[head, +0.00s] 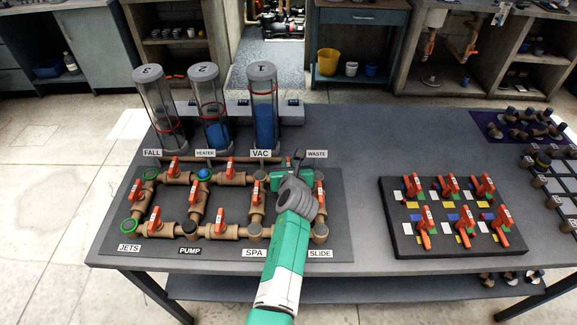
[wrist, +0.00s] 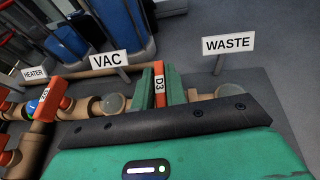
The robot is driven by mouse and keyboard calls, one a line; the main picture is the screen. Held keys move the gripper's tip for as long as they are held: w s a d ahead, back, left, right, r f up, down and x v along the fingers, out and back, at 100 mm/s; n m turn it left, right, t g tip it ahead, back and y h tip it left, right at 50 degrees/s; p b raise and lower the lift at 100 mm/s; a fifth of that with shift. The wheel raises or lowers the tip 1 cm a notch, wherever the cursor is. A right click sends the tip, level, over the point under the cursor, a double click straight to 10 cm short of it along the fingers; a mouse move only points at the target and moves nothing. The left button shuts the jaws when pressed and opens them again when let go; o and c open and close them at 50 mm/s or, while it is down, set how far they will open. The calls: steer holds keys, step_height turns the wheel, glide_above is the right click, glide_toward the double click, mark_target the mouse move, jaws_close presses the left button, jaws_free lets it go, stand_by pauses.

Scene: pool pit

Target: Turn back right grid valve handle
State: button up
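The back right valve handle is a red lever marked D3 (wrist: 159,86), between the VAC and WASTE signs in the wrist view. It points across the brown pipe run there. My gripper (wrist: 160,96) has its two green fingers on either side of this lever, with no clear gap to it. In the head view my gripper (head: 291,180) is over the back right corner of the pipe grid and hides most of the lever. The brown pipe grid (head: 205,230) lies on a dark board and carries several other red valve handles.
Three clear cylinders, one of them the VAC cylinder (head: 264,110), stand behind the grid. The WASTE sign (wrist: 228,44) stands behind and right of my gripper. A black panel (head: 450,245) with red levers lies on the right. The table between is clear.

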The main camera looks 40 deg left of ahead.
jaws_close()
steer(key=p, duration=0.2)
steer(key=shift+s+r+p, duration=0.1)
steer(key=shift+r+p, duration=0.25)
steer(key=m+t+h+p, duration=0.1)
steer(key=p, duration=0.2)
steer(key=shift+f, duration=0.25)
steer(key=shift+m, duration=0.3)
steer(key=o, duration=0.5)
jaws_free()
